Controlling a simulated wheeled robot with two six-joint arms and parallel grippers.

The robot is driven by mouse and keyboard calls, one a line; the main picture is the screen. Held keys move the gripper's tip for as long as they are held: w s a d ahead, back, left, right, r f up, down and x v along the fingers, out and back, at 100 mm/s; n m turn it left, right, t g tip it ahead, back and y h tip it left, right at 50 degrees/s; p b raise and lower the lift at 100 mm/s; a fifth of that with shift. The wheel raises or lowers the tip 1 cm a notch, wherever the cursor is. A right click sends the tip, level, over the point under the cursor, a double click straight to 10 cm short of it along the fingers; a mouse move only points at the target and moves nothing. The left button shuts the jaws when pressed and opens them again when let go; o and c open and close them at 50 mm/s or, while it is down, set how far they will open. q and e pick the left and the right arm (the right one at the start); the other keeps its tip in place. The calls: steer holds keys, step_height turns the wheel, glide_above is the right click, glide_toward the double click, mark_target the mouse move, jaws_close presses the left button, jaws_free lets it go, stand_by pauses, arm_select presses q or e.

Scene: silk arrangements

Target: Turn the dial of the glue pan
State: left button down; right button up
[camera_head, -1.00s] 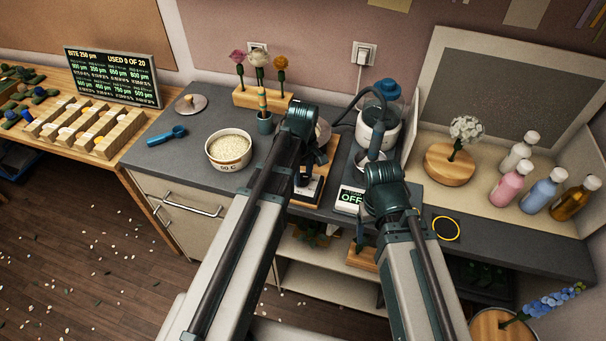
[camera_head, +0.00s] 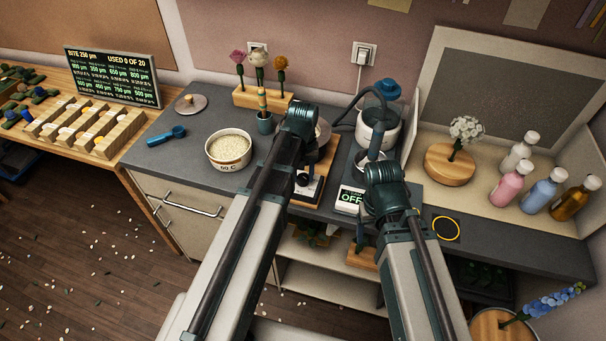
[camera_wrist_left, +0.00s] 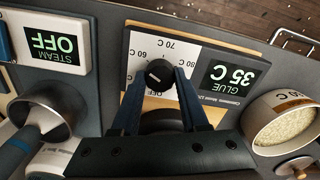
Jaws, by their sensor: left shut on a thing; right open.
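The black dial (camera_wrist_left: 159,73) of the glue pan sits on a white scale plate marked OFF, 60 C and 70 C. Its white pointer line shows, but I cannot tell its exact setting. The display (camera_wrist_left: 230,77) beside it reads GLUE 35 C. My left gripper (camera_wrist_left: 162,78) has its two fingers on either side of the dial, shut on it. In the head view the dial (camera_head: 303,180) shows just below my left arm, which hides much of the pan. My right gripper (camera_head: 363,240) hangs open and empty in front of the counter.
The steam unit's display (camera_head: 350,199) reads OFF, right of the dial. A bowl of pale grains (camera_head: 229,148) marked 60 C stands to the left. A blue scoop (camera_head: 167,136) lies further left. Several bottles stand at the far right.

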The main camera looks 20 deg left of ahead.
mark_target(303, 176)
stand_by(0.4)
arm_select(q)
steer(key=shift+c, duration=2.1)
jaws_free()
steer(key=shift+r, duration=0.1)
step_height(303, 176, up, 14)
steer(key=p, duration=1.3)
steer(key=shift+f+p, duration=0.2)
steer(key=shift+p, duration=0.2)
